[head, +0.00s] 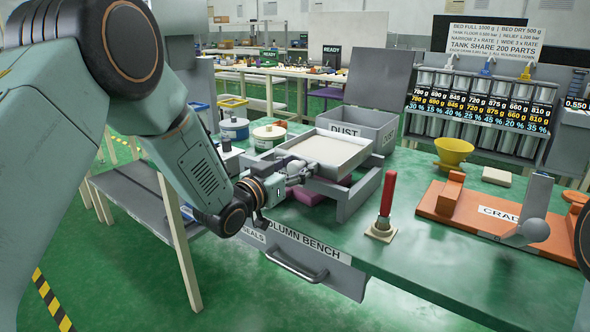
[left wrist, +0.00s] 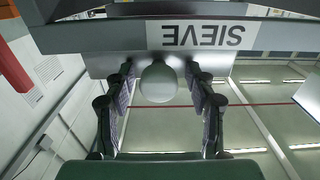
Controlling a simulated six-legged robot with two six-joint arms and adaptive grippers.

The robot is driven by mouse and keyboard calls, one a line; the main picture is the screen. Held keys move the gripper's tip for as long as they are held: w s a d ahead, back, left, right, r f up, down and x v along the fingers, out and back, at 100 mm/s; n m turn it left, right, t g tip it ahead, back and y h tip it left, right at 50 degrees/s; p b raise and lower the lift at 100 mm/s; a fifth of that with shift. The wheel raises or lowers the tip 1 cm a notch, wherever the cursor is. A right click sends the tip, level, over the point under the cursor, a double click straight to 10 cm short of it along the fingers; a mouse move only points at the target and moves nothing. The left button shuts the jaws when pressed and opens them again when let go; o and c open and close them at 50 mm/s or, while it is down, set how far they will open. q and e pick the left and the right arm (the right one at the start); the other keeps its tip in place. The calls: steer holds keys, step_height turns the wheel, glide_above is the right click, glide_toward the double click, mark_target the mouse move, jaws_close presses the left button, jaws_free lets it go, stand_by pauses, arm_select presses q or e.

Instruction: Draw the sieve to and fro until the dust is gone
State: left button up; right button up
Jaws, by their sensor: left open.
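The sieve (head: 338,174) is a shallow grey tray with a pale, cream-coloured inside, resting on a grey frame on the green bench; I cannot tell how much of that is dust. In the left wrist view its front wall (left wrist: 120,36) carries an upside-down SIEVE label and a pale round knob (left wrist: 158,83). My left gripper (head: 296,176) is at the sieve's near left side. In the left wrist view the open fingers (left wrist: 160,100) stand on both sides of the knob, with gaps showing. The grey DUST box (head: 378,138) stands behind the sieve. My right gripper is out of view.
On the bench (head: 420,270) are a red-handled tool (head: 388,195), an orange cradle (head: 440,204), a yellow funnel (head: 453,150) and two round tubs (head: 269,134) behind my arm. A drawer handle (head: 295,268) juts from the bench front.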

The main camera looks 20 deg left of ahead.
arm_select(q)
steer(key=shift+d, duration=0.1)
jaws_close()
stand_by(0.5)
